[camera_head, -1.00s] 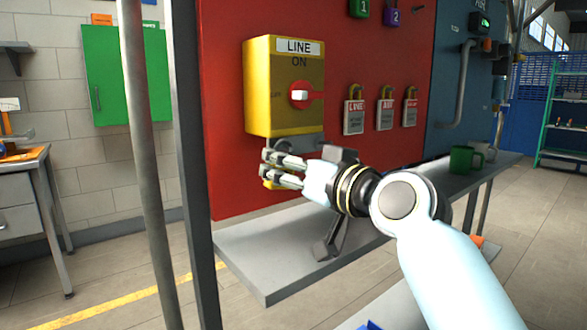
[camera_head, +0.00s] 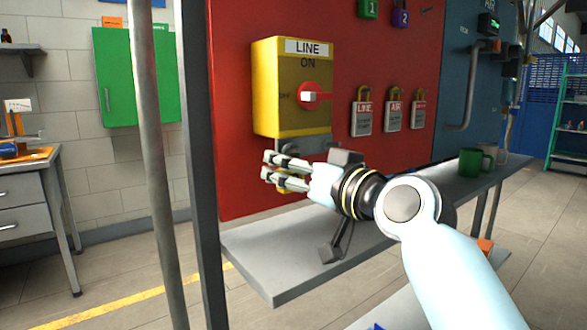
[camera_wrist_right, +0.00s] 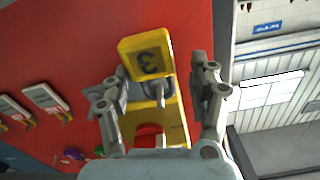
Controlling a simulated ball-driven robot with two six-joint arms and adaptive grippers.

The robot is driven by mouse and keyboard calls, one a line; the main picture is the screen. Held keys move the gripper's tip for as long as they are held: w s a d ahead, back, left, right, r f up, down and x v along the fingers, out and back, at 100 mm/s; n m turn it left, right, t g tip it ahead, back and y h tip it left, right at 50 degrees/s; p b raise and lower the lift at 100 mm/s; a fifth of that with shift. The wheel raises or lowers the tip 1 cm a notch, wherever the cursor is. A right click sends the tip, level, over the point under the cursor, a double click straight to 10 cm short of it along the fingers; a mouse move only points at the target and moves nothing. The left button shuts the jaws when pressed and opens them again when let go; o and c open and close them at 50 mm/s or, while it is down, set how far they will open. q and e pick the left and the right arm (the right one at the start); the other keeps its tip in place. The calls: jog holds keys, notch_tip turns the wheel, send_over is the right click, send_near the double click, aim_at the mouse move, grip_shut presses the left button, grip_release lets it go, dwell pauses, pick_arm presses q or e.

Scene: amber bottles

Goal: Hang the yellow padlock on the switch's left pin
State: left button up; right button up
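The yellow padlock (camera_wrist_right: 148,55), marked 3, shows in the right wrist view between my right gripper's fingers (camera_wrist_right: 160,92). A gap shows between it and the right-hand finger; the left-hand finger overlaps its edge. Its grey shackle points toward the yellow switch box (camera_wrist_right: 165,125). I cannot tell whether the shackle is around a pin. In the head view the switch box (camera_head: 291,88) has a red dial at ON. My right gripper (camera_head: 268,167) is just below it, with a bit of yellow under the fingers. The gripper hides the pins there. My left gripper is not in view.
Several tagged padlocks (camera_head: 392,112) hang on the red board (camera_head: 360,45) right of the switch. A grey shelf (camera_head: 262,262) runs below, with a green mug (camera_head: 471,162) at its far end. A grey post (camera_head: 158,200) stands at the left.

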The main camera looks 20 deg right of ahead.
jog(key=shift+o, duration=0.5)
jog(key=shift+s, duration=0.1)
jog(key=v, duration=1.2)
jog(key=w+d+f+m+g+h, duration=0.1)
jog(key=d+f+m+g+h, duration=0.2)
jog(key=f, duration=2)
jog(key=s+d+f+g+h, duration=0.1)
jog(key=s+d+f+g, duration=0.2)
jog(key=f, duration=0.7)
jog(key=s+d+f+g+h, duration=0.15)
jog(key=s+f, duration=0.25)
jog(key=f, duration=0.5)
jog(key=s+d+f+g, duration=0.2)
jog(key=s+f+g, duration=0.3)
jog(key=s+f, duration=1)
jog(key=s+d+f+n+g, duration=0.1)
jog(key=s+f, duration=0.4)
jog(key=s, duration=0.6)
jog(key=s+d+f+g+h, duration=0.1)
jog(key=s+f, duration=0.3)
jog(key=s, duration=0.7)
jog(key=shift+f+n+g+b, duration=0.35)
jog(key=shift+n+g, duration=0.05)
jog(key=shift+g, duration=0.45)
